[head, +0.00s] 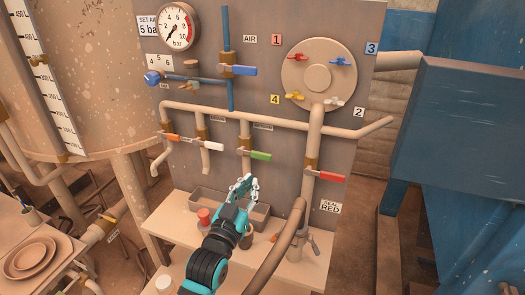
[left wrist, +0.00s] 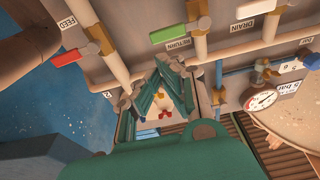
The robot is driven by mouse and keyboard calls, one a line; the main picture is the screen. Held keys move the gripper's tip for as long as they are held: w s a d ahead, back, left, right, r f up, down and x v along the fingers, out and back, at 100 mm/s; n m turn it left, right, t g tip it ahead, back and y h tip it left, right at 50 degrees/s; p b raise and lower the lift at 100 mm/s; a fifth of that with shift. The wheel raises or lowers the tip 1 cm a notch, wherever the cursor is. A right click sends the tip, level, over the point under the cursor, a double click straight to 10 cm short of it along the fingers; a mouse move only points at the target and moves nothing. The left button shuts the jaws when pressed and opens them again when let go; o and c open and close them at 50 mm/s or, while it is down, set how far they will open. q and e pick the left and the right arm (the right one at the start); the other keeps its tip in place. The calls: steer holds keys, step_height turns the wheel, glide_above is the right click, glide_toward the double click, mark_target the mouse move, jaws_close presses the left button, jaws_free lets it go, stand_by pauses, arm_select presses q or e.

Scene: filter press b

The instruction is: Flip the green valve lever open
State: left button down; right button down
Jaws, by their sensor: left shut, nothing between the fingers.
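The green valve lever (head: 261,156) sticks out to the right, nearly level, from its brass valve on a vertical beige pipe in the panel. In the left wrist view the green lever (left wrist: 170,33) shows at the top, beside the RETURN label. My left gripper (head: 246,183) is shut and empty. It is below the green lever and apart from it in the picture, over the shelf. Its fingers also show in the left wrist view (left wrist: 172,68), below the green lever. My right gripper is in neither view.
A white lever (head: 213,146) is nearer the green one. A blue lever (head: 243,70) is above. A grey tray (head: 262,214) and a red-capped jar (head: 204,216) are on the shelf below.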

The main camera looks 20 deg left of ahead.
arm_select(q)
steer(key=shift+t, duration=0.9)
steer(key=r, duration=0.2)
steer(key=w+r, duration=0.1)
steer(key=r, duration=0.1)
steer(key=shift+a, duration=0.2)
step_height(320, 180, up, 4)
steer(key=p, duration=0.4)
glide_above(256, 155)
steer(key=s+d, duration=0.2)
steer(key=d, duration=0.1)
steer(key=shift+s+a+f+p, duration=0.15)
steer(key=shift+f+p, duration=0.3)
steer(key=shift+f, duration=1.95)
steer(key=shift+f+m+h+b, duration=0.3)
steer(key=shift+f+m, duration=0.05)
steer(key=shift+m, duration=0.15)
